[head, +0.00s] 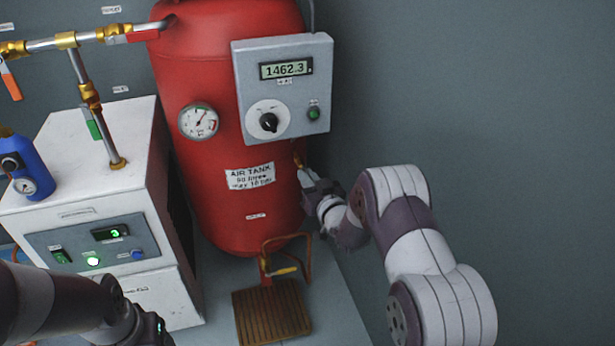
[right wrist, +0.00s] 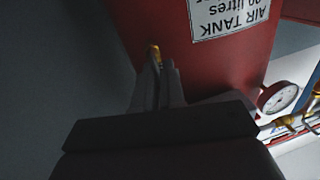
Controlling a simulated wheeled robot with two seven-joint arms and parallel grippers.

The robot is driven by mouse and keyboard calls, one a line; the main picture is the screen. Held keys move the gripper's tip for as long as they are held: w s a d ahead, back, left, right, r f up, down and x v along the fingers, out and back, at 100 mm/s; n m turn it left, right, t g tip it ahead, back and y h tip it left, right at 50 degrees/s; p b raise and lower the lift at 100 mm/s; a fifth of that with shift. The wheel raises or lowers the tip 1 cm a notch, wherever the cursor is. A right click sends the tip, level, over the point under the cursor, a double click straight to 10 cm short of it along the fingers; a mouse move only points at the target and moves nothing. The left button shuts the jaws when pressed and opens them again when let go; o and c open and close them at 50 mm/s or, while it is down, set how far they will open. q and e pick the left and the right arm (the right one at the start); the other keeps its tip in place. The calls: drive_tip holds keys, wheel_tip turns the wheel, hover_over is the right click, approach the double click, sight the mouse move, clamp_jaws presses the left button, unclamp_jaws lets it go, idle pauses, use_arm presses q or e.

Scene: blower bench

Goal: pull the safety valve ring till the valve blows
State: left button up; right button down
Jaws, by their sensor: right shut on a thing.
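The red air tank (head: 222,220) stands upright on the bench. A small brass safety valve (head: 298,159) sticks out at its right side, below the grey control box. My right gripper (head: 303,174) is at this valve, its fingers closed together just below the brass part. In the right wrist view the two fingers (right wrist: 158,75) are shut right at the brass valve (right wrist: 153,51), against the red tank wall. The ring itself is hidden between the fingers.
The grey control box (head: 240,75) reads 1462.3. A round gauge (head: 198,122) sits on the tank. A white cabinet (head: 85,170) with pipework stands left. The right side is free.

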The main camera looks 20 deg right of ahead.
drive_tip(key=shift+s+a, duration=0.1)
drive_tip(key=shift+s, duration=0.05)
drive_tip(key=c, duration=1.2)
unclamp_jaws()
drive_tip(key=shift+c, duration=0.2)
drive_tip(key=p+v, duration=0.3)
drive_tip(key=v, duration=0.9)
drive_tip(key=shift+s+p, duration=0.3)
drive_tip(key=shift+s, duration=0.1)
